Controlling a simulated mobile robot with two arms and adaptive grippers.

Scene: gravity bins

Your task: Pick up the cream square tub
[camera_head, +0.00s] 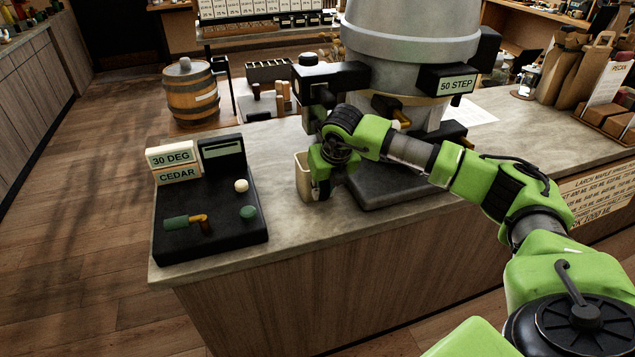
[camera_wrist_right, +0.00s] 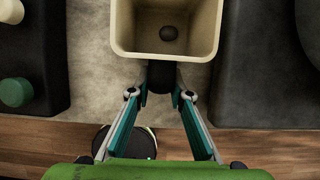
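The cream square tub (camera_head: 303,177) stands upright on the counter, left of the dark base plate. In the wrist view the fingers of my right gripper (camera_wrist_right: 163,84) stand apart at the tub's near wall. A dark part shows between the fingertips; I cannot tell whether they touch it. My left gripper is not in view.
A black control panel (camera_head: 242,225) with green and cream knobs stands left of the tub. A large grey vessel (camera_head: 405,45) marked 50 STEP stands behind my arm, above the dark plate (camera_head: 385,188). Bare counter (camera_head: 275,225) lies between panel and plate. A barrel (camera_head: 190,92) stands beyond.

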